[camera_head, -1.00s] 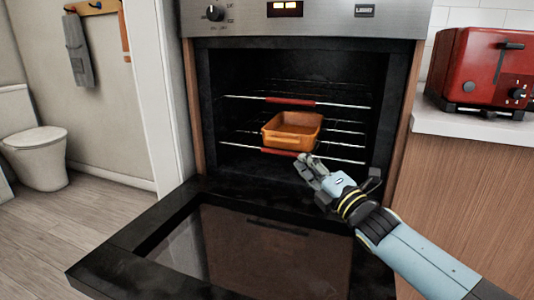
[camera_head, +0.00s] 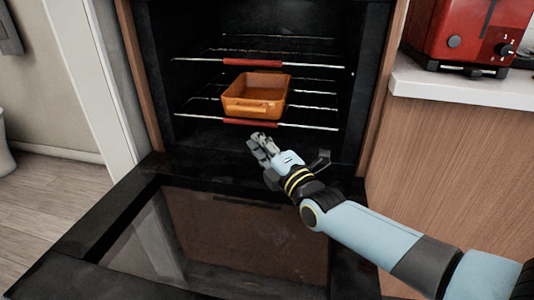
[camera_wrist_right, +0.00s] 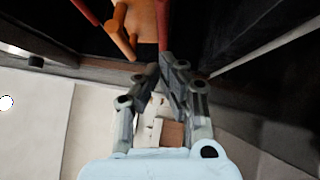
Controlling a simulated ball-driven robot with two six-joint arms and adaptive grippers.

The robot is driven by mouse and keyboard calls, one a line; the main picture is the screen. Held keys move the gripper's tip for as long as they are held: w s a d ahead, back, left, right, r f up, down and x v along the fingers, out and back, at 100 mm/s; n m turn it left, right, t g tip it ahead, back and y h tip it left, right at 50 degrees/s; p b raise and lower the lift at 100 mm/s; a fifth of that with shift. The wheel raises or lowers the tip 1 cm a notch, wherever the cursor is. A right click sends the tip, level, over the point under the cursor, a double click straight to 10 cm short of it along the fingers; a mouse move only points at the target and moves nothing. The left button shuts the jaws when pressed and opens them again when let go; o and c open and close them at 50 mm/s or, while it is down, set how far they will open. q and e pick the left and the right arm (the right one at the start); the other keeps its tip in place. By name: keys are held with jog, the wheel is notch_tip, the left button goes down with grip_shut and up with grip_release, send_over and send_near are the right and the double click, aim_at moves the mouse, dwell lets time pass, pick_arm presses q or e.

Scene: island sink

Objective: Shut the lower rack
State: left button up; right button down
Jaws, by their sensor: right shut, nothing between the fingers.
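The lower rack (camera_head: 308,126) is a wire shelf inside the open oven, with a red strip on its front bar. An orange baking dish (camera_head: 257,95) sits on it; orange also shows at the top of the right wrist view (camera_wrist_right: 150,20). My right gripper (camera_head: 256,141) is shut and empty. In the head view its fingertips appear just below the red strip, over the inner end of the lowered door; I cannot tell whether they touch the rack. In the right wrist view the fingertips (camera_wrist_right: 159,62) are close together. My left gripper is not in view.
An upper rack (camera_head: 200,60) with a red strip is above the dish. The oven door (camera_head: 230,235) lies open in front, beneath my right arm. A red toaster (camera_head: 462,30) stands on the white counter (camera_head: 440,80) at right. Floor (camera_head: 50,195) shows clear at left.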

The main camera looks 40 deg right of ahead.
jog(key=w, duration=0.2)
jog(key=w+b, duration=0.1)
jog(key=w, duration=0.1)
jog(key=shift+d+r, duration=0.15)
jog(key=shift+r, duration=0.1)
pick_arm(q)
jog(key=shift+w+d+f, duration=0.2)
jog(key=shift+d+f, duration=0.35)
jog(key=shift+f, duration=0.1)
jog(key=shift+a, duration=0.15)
